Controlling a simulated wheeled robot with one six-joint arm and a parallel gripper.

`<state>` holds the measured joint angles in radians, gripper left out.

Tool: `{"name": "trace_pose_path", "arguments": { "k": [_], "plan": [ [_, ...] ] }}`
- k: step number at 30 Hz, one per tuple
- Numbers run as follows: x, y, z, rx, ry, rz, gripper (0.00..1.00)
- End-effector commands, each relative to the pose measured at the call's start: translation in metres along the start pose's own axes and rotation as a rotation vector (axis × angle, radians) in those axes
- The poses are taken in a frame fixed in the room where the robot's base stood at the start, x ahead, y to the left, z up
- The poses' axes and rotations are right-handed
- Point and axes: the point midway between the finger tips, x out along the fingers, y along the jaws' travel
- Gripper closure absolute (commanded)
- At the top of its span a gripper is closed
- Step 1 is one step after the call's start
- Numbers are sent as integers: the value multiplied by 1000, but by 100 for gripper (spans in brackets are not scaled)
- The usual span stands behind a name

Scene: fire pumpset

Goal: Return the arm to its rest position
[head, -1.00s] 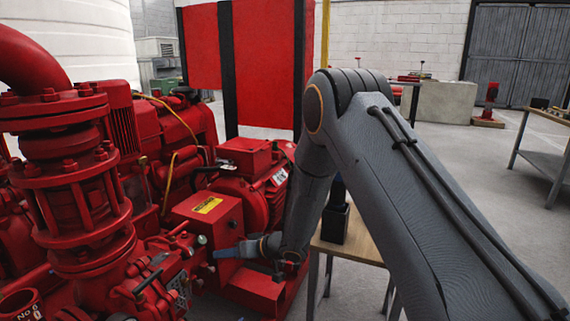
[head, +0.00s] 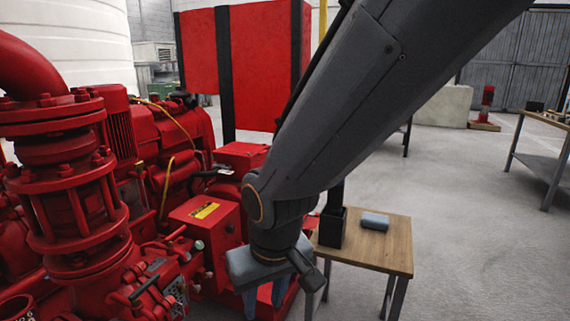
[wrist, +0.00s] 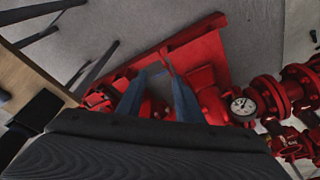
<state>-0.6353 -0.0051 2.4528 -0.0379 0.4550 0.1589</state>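My arm reaches in from the upper right of the head view, its large grey link slanting down to the left. My gripper (head: 264,302) hangs below the wrist, in front of the red pumpset (head: 70,200) and left of the small wooden table (head: 372,252). Its two blue-grey fingers point down and stand apart. In the wrist view the fingers of my gripper (wrist: 158,88) are also apart, with nothing between them but red machinery beyond. The fingertips are near the bottom edge of the head view.
A black box holder (head: 332,228) and a grey-blue block (head: 375,221) rest on the wooden table. A red control box (head: 207,222) is close to the left of my gripper. A pressure gauge (wrist: 243,106) shows in the wrist view. Another table (head: 545,165) stands right; floor between is clear.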

Motion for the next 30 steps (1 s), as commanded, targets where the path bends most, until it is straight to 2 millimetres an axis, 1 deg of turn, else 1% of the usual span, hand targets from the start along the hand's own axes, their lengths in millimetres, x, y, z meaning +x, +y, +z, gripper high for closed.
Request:
{"name": "trace_pose_path", "arguments": {
  "k": [1, 3, 9, 10, 12, 20, 23, 30],
  "plan": [
    [-8, -6, 17, -7, -28, -12, 67],
    [-15, -12, 38, -14, -70, -29, 67],
    [-36, -30, 95, -41, -180, -87, 67],
    [-40, -31, 99, -39, -189, -92, 67],
    [-49, -25, 95, -20, -187, -83, 67],
    [-79, -5, 91, 41, -188, -61, 67],
    [-95, 5, 90, 73, -189, -51, 67],
    [-146, 37, 90, 170, -195, -20, 67]
  ]
}}
